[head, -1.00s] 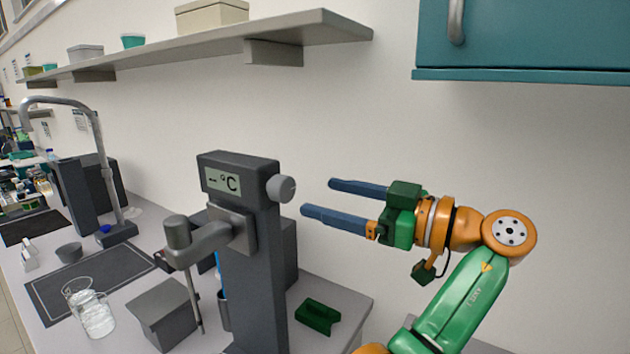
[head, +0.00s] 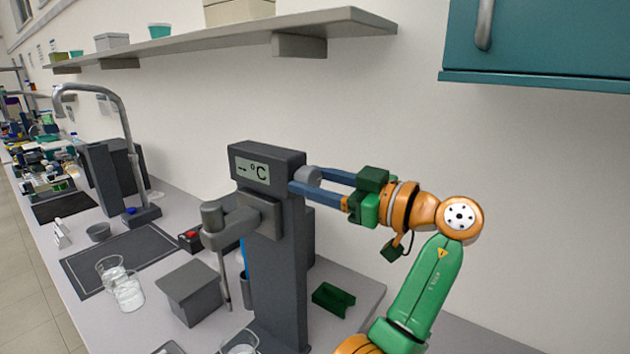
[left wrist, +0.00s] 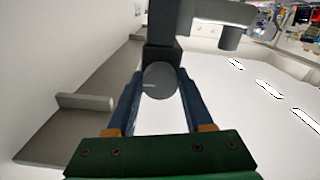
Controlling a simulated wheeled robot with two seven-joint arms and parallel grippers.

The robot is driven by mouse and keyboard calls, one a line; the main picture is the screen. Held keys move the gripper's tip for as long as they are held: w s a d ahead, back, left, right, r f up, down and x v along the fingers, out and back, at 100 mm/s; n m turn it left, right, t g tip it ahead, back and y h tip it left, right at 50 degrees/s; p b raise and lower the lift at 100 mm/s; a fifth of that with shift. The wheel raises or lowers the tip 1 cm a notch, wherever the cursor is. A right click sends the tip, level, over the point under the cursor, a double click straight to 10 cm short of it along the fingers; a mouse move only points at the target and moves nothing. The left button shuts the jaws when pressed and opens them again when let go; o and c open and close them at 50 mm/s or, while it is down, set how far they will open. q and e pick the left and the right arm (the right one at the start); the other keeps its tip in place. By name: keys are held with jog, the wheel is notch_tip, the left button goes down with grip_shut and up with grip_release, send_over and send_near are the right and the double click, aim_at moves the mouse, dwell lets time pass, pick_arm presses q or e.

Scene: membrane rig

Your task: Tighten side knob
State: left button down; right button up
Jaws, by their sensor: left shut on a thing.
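The side knob (head: 308,175) is a round grey knob on the right side of the dark grey column unit (head: 280,265), near its display head (head: 262,171), which reads "– °C". My left gripper (head: 304,180) has its two long blue fingers on either side of the knob and is shut on it. In the left wrist view the knob (left wrist: 160,81) sits between the fingertips, in front of the dark head, with a pale line across its face. The near finger hides part of the knob in the head view. My right gripper is not in view.
A stirrer arm (head: 229,230) juts from the column over the bench. Grey box (head: 194,292), glass beakers (head: 127,291) and a green bracket (head: 333,299) stand close by. A wall shelf (head: 220,45) and teal cabinet (head: 545,45) hang above. The wall behind is clear.

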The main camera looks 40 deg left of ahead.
pick_arm(q)
jog(key=shift+m, duration=0.3)
jog(key=m, duration=0.3)
jog(key=shift+m, duration=0.4)
jog(key=m, duration=0.4)
jog(key=shift+r+p, duration=0.1)
jog(key=shift+p, duration=0.2)
jog(key=m+p, duration=0.1)
jog(key=m, duration=0.4)
jog(key=shift+s+m+p, duration=0.1)
jog(key=shift+m+p, duration=0.6)
jog(key=shift+m, duration=1.5)
jog(key=shift+c, duration=1.5)
grip_release()
